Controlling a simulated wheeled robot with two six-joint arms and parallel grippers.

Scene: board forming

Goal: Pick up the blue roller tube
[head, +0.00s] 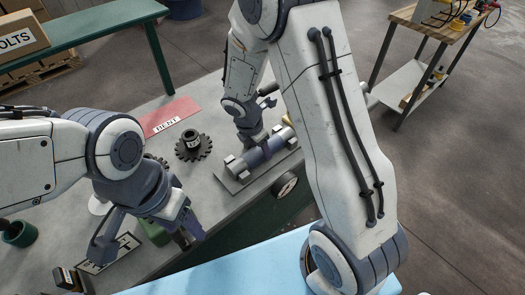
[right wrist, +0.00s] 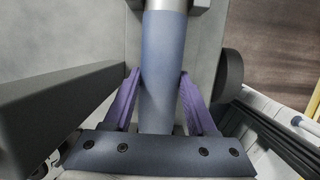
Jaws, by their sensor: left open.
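The blue roller tube (head: 262,154) lies across metal supports on a grey plate (head: 228,182) near the bench's front edge. My right gripper (head: 253,139) reaches down onto the tube's middle. In the right wrist view the tube (right wrist: 163,62) runs between the two purple fingers of my right gripper (right wrist: 160,78). Their tips meet its sides, one on each side. The tube still appears seated on its supports. My left gripper (head: 187,232) is open, to the left of the tube, near a green block (head: 155,232), and apart from the tube.
A dark gear (head: 193,146) and a red sheet marked DENT (head: 170,116) lie on the bench left of the plate. A round gauge (head: 285,185) is at the bench's front. A light blue surface (head: 225,272) lies at the bottom. A green cup (head: 18,233) stands far left.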

